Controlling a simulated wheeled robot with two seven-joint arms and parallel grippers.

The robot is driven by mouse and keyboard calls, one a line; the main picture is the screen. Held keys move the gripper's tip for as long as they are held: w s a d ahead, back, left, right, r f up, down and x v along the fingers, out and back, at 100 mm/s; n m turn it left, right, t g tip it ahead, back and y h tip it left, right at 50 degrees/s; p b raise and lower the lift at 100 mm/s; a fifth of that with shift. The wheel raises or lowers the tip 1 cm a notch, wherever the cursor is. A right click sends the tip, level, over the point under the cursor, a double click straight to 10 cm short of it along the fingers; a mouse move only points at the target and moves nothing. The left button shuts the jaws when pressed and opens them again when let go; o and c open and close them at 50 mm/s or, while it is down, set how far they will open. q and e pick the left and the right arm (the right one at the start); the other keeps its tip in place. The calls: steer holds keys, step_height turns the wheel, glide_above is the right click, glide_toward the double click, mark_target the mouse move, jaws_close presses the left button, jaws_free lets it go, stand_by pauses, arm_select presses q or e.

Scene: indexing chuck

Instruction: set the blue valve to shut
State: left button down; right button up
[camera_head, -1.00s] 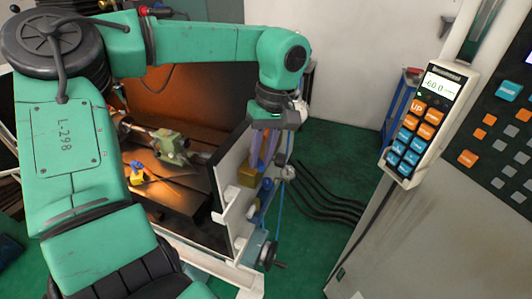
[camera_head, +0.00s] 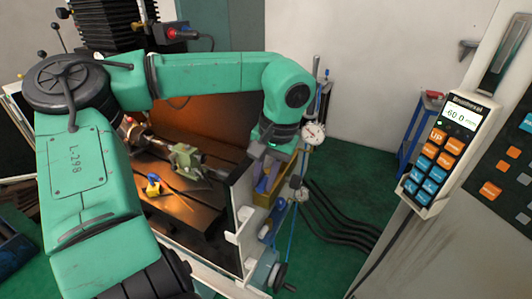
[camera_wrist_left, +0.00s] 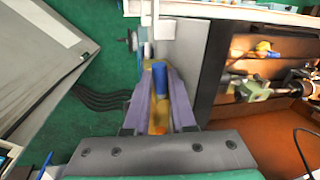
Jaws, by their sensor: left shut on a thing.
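The blue valve handle (camera_wrist_left: 160,75) shows between the purple fingers of my left gripper (camera_wrist_left: 159,88) in the left wrist view. Yellow metal lies along and below it there. The left gripper is shut on the blue handle. In the head view my left gripper (camera_head: 268,172) points down at the machine's right side, by a yellow block (camera_head: 264,198). The handle is mostly hidden there by the gripper, so its exact angle is hard to read. My right gripper is not in view.
A handwheel (camera_head: 279,277) stands below. The lit machine bay with a green chuck part (camera_head: 186,158) is to the left. A control pendant (camera_head: 442,155) hangs at right. Black hoses (camera_head: 340,215) cross the green floor.

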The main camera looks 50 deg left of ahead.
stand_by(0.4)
arm_select(q)
steer(key=c, duration=0.8)
jaws_free()
steer(key=shift+o, duration=0.2)
